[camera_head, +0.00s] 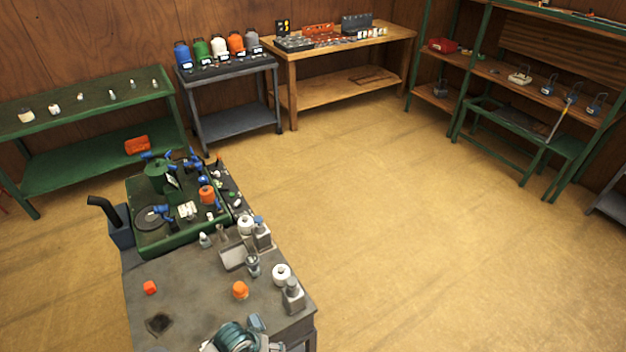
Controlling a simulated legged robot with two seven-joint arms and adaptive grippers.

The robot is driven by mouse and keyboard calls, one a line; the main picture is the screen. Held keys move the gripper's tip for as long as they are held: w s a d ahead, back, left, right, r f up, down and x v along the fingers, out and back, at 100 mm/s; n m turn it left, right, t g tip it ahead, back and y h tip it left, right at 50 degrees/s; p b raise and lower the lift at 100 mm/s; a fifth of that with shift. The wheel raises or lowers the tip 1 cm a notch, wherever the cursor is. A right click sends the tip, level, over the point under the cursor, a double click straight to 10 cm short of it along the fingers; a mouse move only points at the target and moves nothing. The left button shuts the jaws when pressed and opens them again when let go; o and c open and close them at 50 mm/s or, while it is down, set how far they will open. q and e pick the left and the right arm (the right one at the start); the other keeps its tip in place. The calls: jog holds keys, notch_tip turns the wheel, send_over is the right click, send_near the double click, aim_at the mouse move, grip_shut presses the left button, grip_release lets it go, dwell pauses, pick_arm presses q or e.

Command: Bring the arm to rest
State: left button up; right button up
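Neither of my arms can be made out in the head view, and both grippers are out of sight. A grey workbench (195,290) stands at lower left, with a green machine tray (150,245) at its far end. On the bench are an orange cap (240,290), a smaller orange piece (150,287), a white roll (281,274) and a grey bottle (293,296). A teal round device (236,338) is cut off by the bottom edge, so I cannot tell fully what it is.
A green table (85,108), a grey cart (235,118) with coloured bottles and a wooden table (345,75) line the back wall. Green-framed shelving (470,70) stands at right. The tan floor (410,210) in the middle and right is clear.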

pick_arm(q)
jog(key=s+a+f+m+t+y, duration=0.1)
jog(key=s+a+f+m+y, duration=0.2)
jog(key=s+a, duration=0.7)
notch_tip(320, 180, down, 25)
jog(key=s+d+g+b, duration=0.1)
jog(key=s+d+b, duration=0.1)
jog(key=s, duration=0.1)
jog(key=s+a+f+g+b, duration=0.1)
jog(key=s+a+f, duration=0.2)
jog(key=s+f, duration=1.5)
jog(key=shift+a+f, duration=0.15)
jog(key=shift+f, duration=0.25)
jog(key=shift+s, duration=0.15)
